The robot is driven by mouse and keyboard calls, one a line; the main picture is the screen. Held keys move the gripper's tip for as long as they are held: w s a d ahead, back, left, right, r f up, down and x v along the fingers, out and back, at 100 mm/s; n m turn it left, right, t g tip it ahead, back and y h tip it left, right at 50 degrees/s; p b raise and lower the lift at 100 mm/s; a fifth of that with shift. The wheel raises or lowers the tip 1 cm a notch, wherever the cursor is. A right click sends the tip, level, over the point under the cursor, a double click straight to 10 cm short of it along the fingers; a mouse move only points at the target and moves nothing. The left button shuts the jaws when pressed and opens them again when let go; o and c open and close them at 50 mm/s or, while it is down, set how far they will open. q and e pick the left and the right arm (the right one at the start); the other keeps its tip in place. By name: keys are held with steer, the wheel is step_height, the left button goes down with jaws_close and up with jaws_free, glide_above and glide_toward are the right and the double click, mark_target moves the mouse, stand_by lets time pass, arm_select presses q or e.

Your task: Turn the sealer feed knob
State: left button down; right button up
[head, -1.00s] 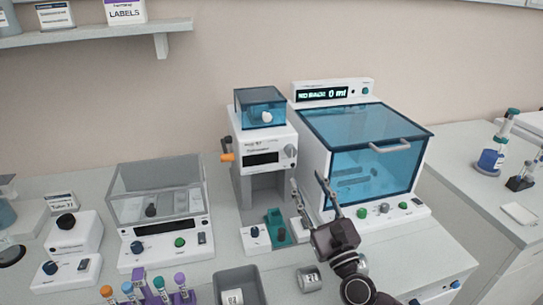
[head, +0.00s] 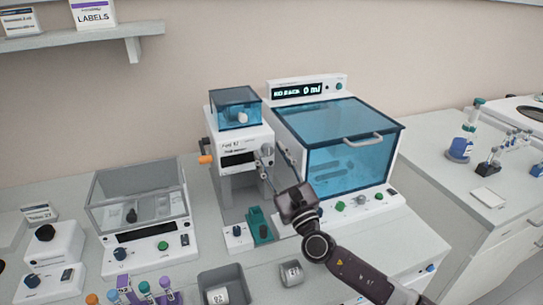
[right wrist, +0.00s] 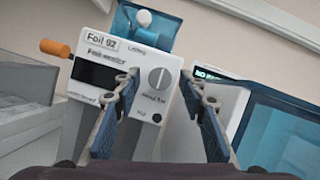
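The foil sealer (head: 240,150) is a white upright unit with a blue clear box on top, a dark display and an orange side handle. Its round grey knob (right wrist: 159,78) has a vertical pale mark and sits right of the display in the right wrist view. The knob also shows in the head view, partly beside a fingertip. My right gripper (right wrist: 159,88) is open and empty, pointing at the sealer's front. Its two fingers appear on either side of the knob, seemingly still short of it. My left gripper is in neither view.
A large machine with a blue clear lid (head: 350,135) stands close right of the sealer. A teal holder (head: 259,225) is below the sealer.

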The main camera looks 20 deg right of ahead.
jaws_close()
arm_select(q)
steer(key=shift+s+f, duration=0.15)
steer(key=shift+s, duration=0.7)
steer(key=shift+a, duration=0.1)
